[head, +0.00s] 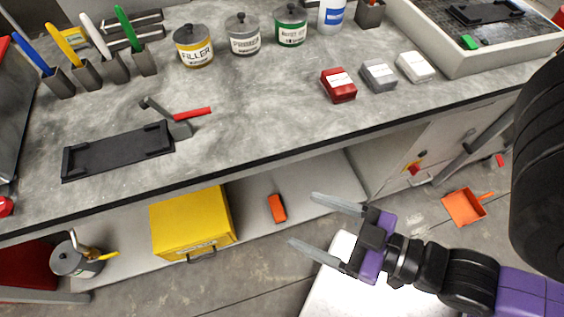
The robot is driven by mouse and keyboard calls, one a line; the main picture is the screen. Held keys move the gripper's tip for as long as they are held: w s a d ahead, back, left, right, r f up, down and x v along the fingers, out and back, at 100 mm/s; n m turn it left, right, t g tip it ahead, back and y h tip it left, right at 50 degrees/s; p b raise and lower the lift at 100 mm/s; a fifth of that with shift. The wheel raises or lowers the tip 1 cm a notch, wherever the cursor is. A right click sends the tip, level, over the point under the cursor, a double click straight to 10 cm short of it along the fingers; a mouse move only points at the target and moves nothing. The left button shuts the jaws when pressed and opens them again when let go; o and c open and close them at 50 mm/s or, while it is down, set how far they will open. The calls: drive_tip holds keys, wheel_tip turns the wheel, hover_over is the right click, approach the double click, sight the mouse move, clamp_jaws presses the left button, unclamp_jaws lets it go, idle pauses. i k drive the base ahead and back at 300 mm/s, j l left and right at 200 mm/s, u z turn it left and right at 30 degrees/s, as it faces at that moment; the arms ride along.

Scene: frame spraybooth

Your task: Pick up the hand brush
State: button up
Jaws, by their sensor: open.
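A small orange block-like object (277,208) lies on the low shelf under the bench, to the right of a yellow box. It may be the hand brush, but I cannot make out bristles. An orange dustpan-like piece (465,207) with a handle lies on the floor at the right. My gripper (302,218) is open and empty, its two pale fingers pointing left toward the small orange object. The fingertips are apart from it in the picture; the depth between them is hard to tell.
The bench top (255,130) overhangs the low shelf. The yellow box (192,224) and a grey can (76,258) stand to the left. A black tray (118,151), labelled tins and small blocks are on the bench. A cabinet (400,160) stands behind my gripper.

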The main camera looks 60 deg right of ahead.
sight(277, 213)
drive_tip(key=k+z, duration=0.2)
drive_tip(key=k, duration=0.3)
drive_tip(key=k+l+z, duration=0.25)
drive_tip(key=k, duration=0.25)
drive_tip(key=i+j+u, duration=0.1)
drive_tip(key=i+u, duration=0.2)
drive_tip(key=i, duration=0.4)
drive_tip(key=i+u, duration=0.3)
drive_tip(key=i, duration=0.4)
